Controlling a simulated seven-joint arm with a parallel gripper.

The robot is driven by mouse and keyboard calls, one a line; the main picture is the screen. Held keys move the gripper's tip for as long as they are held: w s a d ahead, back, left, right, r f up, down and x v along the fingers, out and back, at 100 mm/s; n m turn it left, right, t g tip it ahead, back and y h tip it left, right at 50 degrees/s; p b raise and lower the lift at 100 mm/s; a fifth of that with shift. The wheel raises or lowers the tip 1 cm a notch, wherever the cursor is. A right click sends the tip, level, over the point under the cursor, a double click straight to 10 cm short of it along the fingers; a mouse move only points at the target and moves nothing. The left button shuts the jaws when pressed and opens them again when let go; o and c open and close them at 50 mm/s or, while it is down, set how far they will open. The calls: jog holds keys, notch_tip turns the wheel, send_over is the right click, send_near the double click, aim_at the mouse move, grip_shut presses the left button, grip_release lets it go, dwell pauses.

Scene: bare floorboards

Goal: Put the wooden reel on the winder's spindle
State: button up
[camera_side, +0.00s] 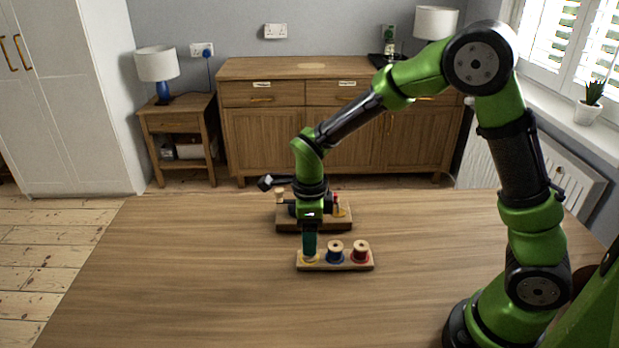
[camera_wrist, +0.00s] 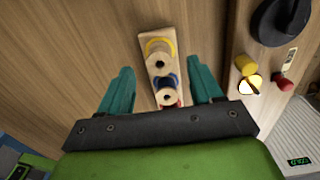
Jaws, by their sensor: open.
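My gripper (camera_side: 310,252) points down over the board's left end. Its finger hides most of the yellow reel in the side view. In the wrist view my gripper (camera_wrist: 165,72) is open and empty, with the yellow and blue reels showing between its fingers. The winder (camera_side: 315,224) stands behind the board, partly hidden by my wrist. I cannot tell its spindle clearly.
The winder's wooden base (camera_wrist: 236,50) runs along the right of the wrist view, with a black round part (camera_wrist: 284,20), a yellow knob (camera_wrist: 245,65) and a red knob (camera_wrist: 284,84). The wooden table (camera_side: 190,270) is clear to the left and in front.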

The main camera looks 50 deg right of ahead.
notch_tip(320, 180, down, 4)
jog(key=shift+f, duration=0.2)
jog(key=shift+c, duration=0.5)
jog(key=c, duration=1)
jog(key=shift+r, duration=0.1)
notch_tip(320, 180, up, 9)
jog(key=w+d+m, duration=0.1)
jog(key=d, duration=0.4)
jog(key=w+d+m, duration=0.1)
jog(key=d+m, duration=0.1)
jog(key=d, duration=0.3)
jog(key=w+d+r+m, duration=0.1)
jog(key=w+d+m, duration=0.1)
jog(key=d, duration=0.3)
jog(key=shift+r+m, duration=0.15)
jog(key=shift+m, duration=0.15)
